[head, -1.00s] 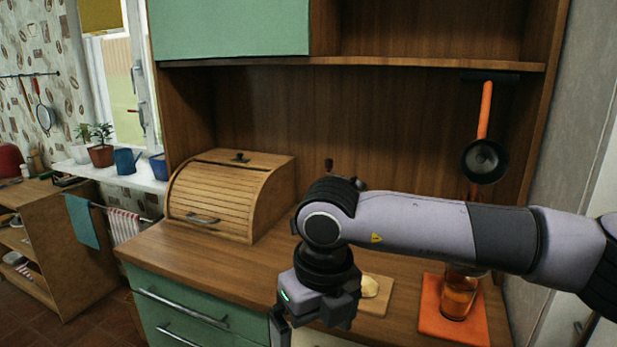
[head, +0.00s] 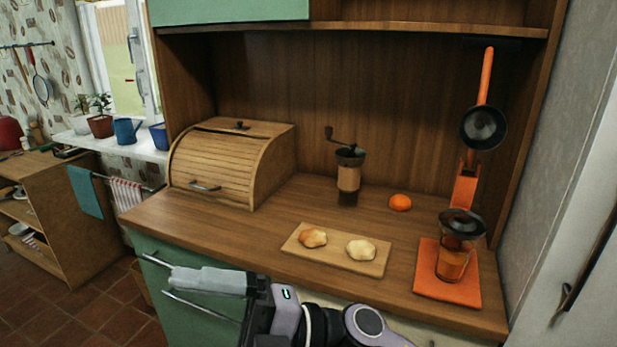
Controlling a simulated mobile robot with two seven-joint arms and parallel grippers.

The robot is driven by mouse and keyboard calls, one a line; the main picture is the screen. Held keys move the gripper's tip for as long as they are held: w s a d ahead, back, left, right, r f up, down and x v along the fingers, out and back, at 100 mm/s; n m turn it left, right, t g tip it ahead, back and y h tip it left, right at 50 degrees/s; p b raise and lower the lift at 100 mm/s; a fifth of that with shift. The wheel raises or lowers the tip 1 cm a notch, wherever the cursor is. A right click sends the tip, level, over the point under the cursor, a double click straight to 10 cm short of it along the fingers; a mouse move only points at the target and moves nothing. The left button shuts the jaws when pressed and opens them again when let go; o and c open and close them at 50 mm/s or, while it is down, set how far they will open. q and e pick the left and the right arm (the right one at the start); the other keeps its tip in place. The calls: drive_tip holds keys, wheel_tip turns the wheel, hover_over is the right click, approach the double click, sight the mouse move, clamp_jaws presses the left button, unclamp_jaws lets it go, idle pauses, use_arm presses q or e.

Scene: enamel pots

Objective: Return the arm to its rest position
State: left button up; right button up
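My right gripper (head: 207,281) shows at the bottom of the head view, in front of the counter. Its arm comes in from the bottom right. Its light grey finger part points left, before the green drawers (head: 184,286). I see nothing held in it, but I cannot tell how far apart its fingers are. The wooden counter (head: 270,221) behind it is in full view. My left gripper is not in view.

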drive_tip(key=w+d+f+m+t+h, duration=0.1)
drive_tip(key=w+d+f+m+t, duration=0.25)
drive_tip(key=m+t, duration=0.45)
drive_tip(key=w+d+f+m+t+h, duration=0.15)
drive_tip(key=w+d+m+t, duration=0.3)
drive_tip(key=m+t, duration=0.45)
drive_tip(key=w+d+f+m+t+h, duration=0.1)
drive_tip(key=d+f+m+t+h, duration=0.3)
drive_tip(key=d+f+m+h, duration=0.7)
drive_tip(key=s+d+f+m+g+h, duration=0.2)
drive_tip(key=s+d+f, duration=0.4)
drive_tip(key=f, duration=0.4)
drive_tip(key=s+d+f+m+g+h, duration=0.2)
drive_tip(key=s+d+f, duration=0.5)
drive_tip(key=f, duration=0.4)
drive_tip(key=s+g+h, duration=0.1)
drive_tip(key=g, duration=0.1)
drive_tip(key=shift+d+m+g, duration=0.15)
drive_tip(key=shift+m+g, duration=0.15)
drive_tip(key=shift+m, duration=0.1)
drive_tip(key=shift+h, duration=0.25)
